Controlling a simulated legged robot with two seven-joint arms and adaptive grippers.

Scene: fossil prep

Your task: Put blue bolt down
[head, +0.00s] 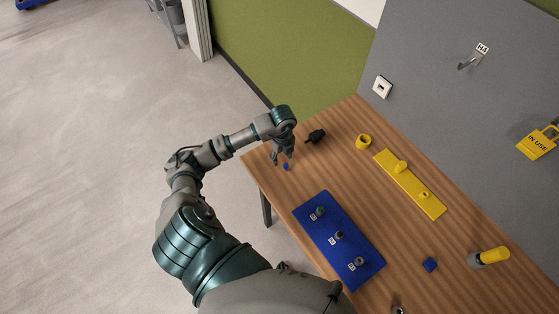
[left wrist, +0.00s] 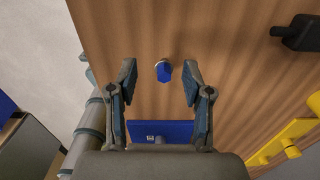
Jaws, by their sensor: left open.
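The blue bolt (head: 286,167) rests on the wooden table near its left edge. It also shows in the left wrist view (left wrist: 163,71), as a blue head with a pale rim, between the fingers in the picture and touching neither. My left gripper (head: 281,157) is open, with its fingers pointing down close to the bolt. Its two spread fingers show in the left wrist view (left wrist: 159,67) with nothing held between them. My right gripper is not in view.
A blue board (head: 322,222) with several labelled fittings lies toward the front. A black tool (head: 316,136), a yellow ring (head: 363,142) and a yellow board (head: 425,196) lie farther back. A small blue block (head: 430,265) and a yellow-topped cylinder (head: 493,255) are at right.

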